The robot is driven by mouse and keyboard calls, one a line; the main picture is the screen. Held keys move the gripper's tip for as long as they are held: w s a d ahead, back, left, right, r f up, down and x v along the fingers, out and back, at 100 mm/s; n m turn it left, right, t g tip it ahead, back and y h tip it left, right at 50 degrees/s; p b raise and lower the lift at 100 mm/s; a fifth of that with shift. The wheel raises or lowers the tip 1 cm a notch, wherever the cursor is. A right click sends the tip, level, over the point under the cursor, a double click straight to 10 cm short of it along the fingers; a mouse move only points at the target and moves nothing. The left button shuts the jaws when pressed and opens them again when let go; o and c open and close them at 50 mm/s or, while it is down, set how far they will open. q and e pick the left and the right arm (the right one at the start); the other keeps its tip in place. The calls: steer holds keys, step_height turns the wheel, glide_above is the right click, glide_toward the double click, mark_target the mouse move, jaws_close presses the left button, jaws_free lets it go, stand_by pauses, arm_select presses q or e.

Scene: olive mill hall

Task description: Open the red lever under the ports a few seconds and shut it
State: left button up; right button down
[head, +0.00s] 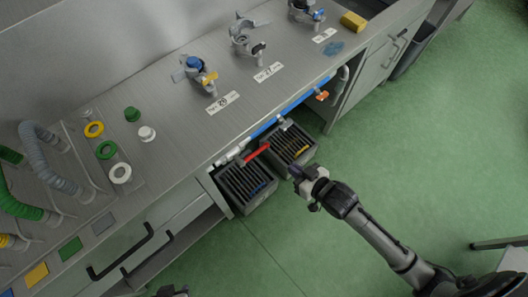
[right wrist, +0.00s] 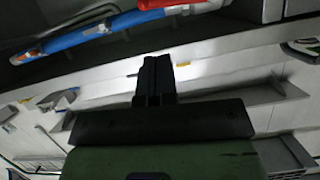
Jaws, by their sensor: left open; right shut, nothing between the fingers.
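The red lever (head: 257,152) sticks out from a white fitting on the blue pipe (head: 290,107) along the bench's front edge, in the head view. It also shows at the top of the right wrist view (right wrist: 172,3), beside the blue pipe. The ports (head: 195,72) stand on the bench top above, with number labels in front. My right gripper (head: 296,172) is shut and empty, to the right of the lever and apart from it. Its closed fingers show in the right wrist view (right wrist: 155,78). My left gripper (head: 171,291) only just shows at the bottom edge, open.
Two dark slotted crates (head: 245,207) stand below the bench edge under the lever. An orange lever (head: 322,95) sits further along the pipe. Coloured rings (head: 107,150) and grey hoses lie at left on the bench. The green floor at right is mostly clear.

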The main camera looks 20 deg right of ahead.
steer(key=r+t, duration=0.1)
steer(key=r, duration=0.1)
steer(key=b, duration=0.3)
glide_above(262, 150)
steer(key=s+d, duration=0.2)
steer(key=s, duration=0.2)
step_height(262, 150, down, 3)
steer(key=shift+y, duration=0.3)
steer(key=f, duration=0.1)
steer(key=w+a+f+b, duration=0.1)
steer(key=w+f, duration=0.1)
steer(key=shift+a+f+b, duration=0.2)
steer(key=shift+f+b, duration=0.1)
steer(key=shift+b, duration=0.05)
steer(key=shift+s+f+m, duration=0.1)
steer(key=shift+f+m, duration=0.2)
steer(key=shift+m, duration=0.3)
steer(key=shift+f+y, duration=0.25)
steer(key=shift+y, duration=0.15)
